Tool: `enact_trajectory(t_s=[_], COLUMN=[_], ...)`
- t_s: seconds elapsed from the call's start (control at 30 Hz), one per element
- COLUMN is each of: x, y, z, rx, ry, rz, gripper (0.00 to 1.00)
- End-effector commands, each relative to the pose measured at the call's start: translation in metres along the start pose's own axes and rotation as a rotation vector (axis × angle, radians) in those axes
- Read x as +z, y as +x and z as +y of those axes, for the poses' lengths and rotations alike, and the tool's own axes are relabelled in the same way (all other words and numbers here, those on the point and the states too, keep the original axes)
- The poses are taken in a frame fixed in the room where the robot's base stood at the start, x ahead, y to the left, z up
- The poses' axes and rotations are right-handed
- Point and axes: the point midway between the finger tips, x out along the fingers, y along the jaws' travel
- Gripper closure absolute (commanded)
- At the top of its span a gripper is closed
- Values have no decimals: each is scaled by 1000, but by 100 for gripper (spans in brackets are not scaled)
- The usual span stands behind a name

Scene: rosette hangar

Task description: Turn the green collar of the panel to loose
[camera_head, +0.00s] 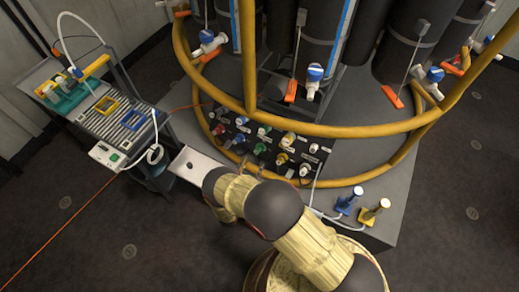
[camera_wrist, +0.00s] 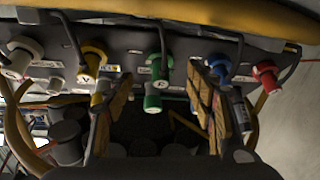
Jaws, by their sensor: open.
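The green collar (camera_wrist: 154,92) hangs from the panel's dark face (camera_wrist: 195,45) in the middle of the wrist view, with a pale letter on its end. My gripper (camera_wrist: 156,112) is open, one finger on each side of the green collar in that view, with gaps on both sides. Contact is not visible. In the head view the panel (camera_head: 213,113) carries rows of coloured fittings in front of the dark cylinders. More than one green piece shows there, and I cannot tell which is this collar.
A yellow collar (camera_wrist: 92,62) and a blue collar (camera_wrist: 218,70) flank the green one, near my fingers. A white collar (camera_wrist: 20,62) and a red collar (camera_wrist: 266,74) lie farther out. Yellow rails (camera_head: 330,130) curve over the panel. A cart (camera_head: 75,95) stands left.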

Motion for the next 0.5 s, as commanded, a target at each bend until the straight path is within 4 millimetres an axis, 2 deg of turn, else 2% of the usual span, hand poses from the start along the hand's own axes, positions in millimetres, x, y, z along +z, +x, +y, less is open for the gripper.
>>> enact_trajectory(t_s=[0.3, 0.5], x=[2, 1], y=[46, 69], z=[0, 0], rx=[4, 2], ry=[2, 2], rz=[-1, 0], gripper=[45, 45])
